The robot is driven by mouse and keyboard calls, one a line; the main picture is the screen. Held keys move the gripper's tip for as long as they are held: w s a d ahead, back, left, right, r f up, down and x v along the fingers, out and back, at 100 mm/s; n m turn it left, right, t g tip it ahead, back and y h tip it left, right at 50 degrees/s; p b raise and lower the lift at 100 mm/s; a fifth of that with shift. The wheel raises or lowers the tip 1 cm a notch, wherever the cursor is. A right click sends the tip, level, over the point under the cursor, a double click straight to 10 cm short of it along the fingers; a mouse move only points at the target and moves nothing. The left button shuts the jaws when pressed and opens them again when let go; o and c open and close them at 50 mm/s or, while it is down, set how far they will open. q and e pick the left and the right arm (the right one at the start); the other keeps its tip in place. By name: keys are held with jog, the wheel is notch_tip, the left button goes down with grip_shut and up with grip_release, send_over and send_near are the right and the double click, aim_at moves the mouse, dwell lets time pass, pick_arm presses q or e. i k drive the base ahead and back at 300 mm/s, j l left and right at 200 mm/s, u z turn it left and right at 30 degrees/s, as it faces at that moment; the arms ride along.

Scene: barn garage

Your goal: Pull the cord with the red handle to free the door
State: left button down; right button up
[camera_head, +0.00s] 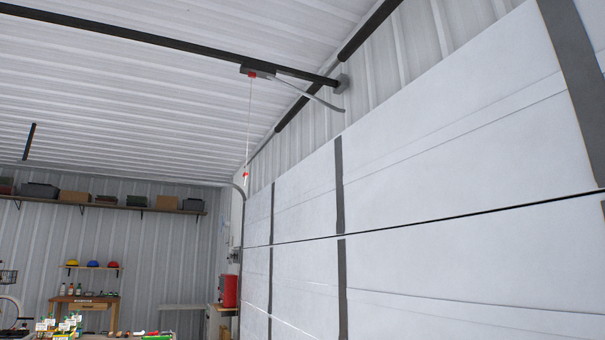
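The thin cord (249,125) hangs straight down from a small carriage (258,73) with a red part, on the dark rail under the ceiling. Its red handle (245,175) is at the cord's lower end, high up and in front of the far end of the door. The large white sectional garage door (420,180) fills the right side and looks closed. A curved arm (318,98) runs from the carriage toward the door. Neither of my grippers is in view.
A wall shelf (110,205) with boxes runs along the back wall. Below are a small shelf with coloured helmets (93,264), a wooden workbench (84,302) and a red box (230,291). Bottles and small items (62,326) crowd the lower left. The air around the cord looks clear.

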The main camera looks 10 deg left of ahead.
aim_at(245, 174)
jog(key=i+j+u, duration=0.15)
jog(key=u, duration=0.15)
jog(key=i+u, duration=0.25)
jog(key=i+j, duration=0.2)
jog(key=i, duration=0.25)
jog(key=i+j+u, duration=0.15)
jog(key=i, duration=0.35)
jog(key=i+j, duration=0.2)
jog(key=i, duration=0.25)
jog(key=j+u, duration=0.05)
